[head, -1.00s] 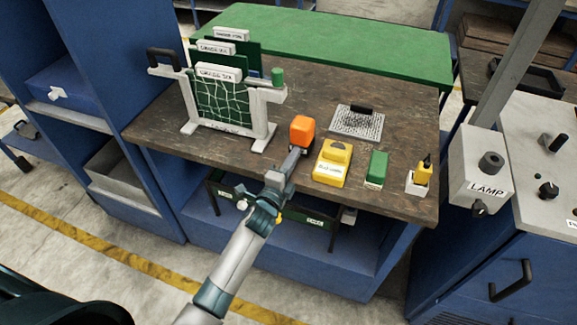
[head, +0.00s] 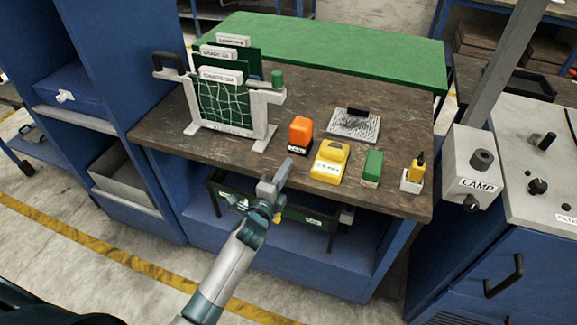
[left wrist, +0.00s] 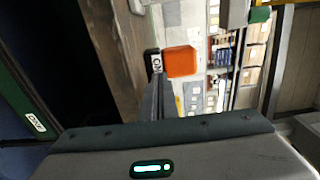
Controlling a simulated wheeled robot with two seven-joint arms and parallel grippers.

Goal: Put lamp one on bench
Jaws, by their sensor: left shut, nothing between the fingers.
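A box marked LAMP (head: 476,180), grey with dark knobs, is beside the bench's right end in the head view. The wooden bench (head: 225,145) fills the middle. On its front part stands an orange block (head: 301,130) on a black labelled base; it also shows in the left wrist view (left wrist: 181,62). I cannot tell which thing is lamp one. My left gripper (head: 284,169) is shut and empty, just in front of the bench's front edge, apart from the orange block. Its fingers also show in the left wrist view (left wrist: 157,100). My right gripper is not in view.
A rack of labelled green boards (head: 222,100) stands on the bench's left. Right of the orange block are a yellow device (head: 330,162), a green block (head: 372,168) and a small yellow bottle in a white holder (head: 412,181). A grey pad (head: 355,124) lies behind.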

